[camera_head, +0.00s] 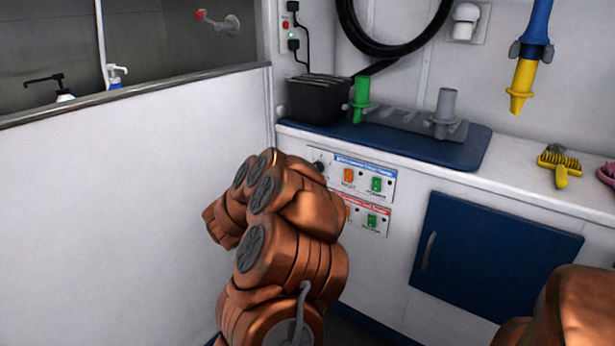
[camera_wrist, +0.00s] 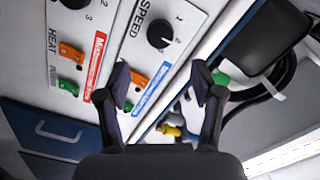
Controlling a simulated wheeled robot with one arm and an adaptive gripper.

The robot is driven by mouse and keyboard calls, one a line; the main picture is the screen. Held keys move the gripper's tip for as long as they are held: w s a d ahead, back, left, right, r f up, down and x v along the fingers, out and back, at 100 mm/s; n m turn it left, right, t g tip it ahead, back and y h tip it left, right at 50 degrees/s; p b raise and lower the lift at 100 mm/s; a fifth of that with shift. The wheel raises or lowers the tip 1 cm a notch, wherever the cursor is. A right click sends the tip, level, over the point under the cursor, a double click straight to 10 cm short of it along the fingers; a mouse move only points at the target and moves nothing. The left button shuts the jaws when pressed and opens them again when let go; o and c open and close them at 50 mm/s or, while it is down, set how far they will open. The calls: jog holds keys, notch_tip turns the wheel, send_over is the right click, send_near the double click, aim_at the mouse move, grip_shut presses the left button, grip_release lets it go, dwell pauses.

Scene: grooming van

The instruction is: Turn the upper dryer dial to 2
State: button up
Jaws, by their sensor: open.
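The upper dryer dial (camera_wrist: 160,33) is a round black knob beside the word SPEED, on the white panel with the blue label (camera_wrist: 151,88). In the wrist view it lies beyond my fingertips, near the top edge. Numbers stand around it, but I cannot tell surely which one it points to. In the head view the dial (camera_head: 319,166) shows just past my arm, left of the blue label. My gripper (camera_wrist: 160,82) is open and empty, with a finger on each side of the view. It is apart from the dial. In the head view my arm hides the gripper.
The lower panel with a red label has a black HEAT dial (camera_wrist: 75,3), cut by the frame edge. Orange switches (camera_head: 348,175) and green switches (camera_head: 376,184) sit beside the dials. The worktop (camera_head: 500,180) overhangs above. A white partition (camera_head: 120,180) stands close on the left.

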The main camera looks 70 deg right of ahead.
jog(key=shift+v, duration=1.35)
